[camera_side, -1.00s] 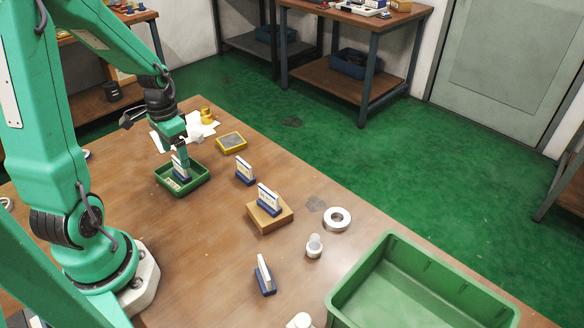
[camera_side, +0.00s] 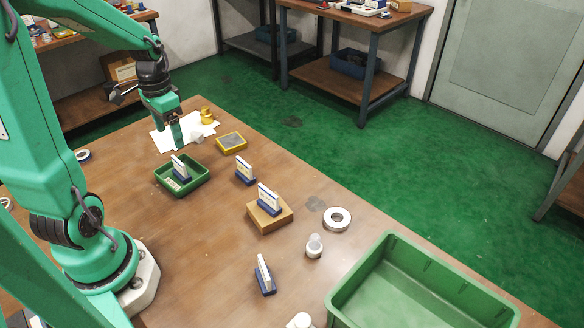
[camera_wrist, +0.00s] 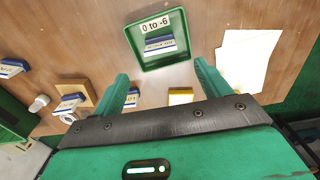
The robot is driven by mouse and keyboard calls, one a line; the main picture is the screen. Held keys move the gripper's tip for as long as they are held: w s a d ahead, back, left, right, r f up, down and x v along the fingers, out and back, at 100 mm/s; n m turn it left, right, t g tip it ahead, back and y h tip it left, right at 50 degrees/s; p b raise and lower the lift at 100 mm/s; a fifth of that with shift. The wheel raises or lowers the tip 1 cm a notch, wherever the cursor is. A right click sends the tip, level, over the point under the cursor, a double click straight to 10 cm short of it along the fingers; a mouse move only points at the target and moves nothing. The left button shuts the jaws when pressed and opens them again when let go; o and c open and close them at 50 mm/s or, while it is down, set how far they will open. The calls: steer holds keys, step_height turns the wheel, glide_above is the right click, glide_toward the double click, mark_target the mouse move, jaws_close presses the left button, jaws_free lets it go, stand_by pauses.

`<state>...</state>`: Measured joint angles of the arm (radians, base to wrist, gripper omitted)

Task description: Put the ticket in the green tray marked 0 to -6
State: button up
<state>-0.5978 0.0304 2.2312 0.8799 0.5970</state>
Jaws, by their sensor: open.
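The small green tray (camera_side: 197,180) stands on the table below my gripper. In the wrist view the tray (camera_wrist: 166,64) bears a label reading "0 to -6". A white ticket with a blue base (camera_side: 180,168) stands inside it; it also shows in the wrist view (camera_wrist: 160,43), beside the label. My gripper (camera_side: 177,136) is above and behind the tray, clear of the ticket. In the wrist view its two fingers (camera_wrist: 161,78) are spread apart with nothing between them.
Other tickets stand at the tray's right (camera_side: 244,170), on a wooden block (camera_side: 270,217) and nearer the front (camera_side: 265,277). A yellow-rimmed dish (camera_side: 231,142), white paper (camera_side: 160,142), metal ring (camera_side: 337,219) and large green bin (camera_side: 410,285) are around. Bare table lies between them.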

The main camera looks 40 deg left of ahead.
steer(key=s+d+r+t, duration=0.2)
steer(key=d+r, duration=0.3)
steer(key=d, duration=0.4)
steer(key=s+d+r+t, duration=0.2)
steer(key=d+r, duration=0.4)
steer(key=d, duration=0.3)
steer(key=shift+r+t, duration=0.25)
steer(key=shift+t, duration=0.55)
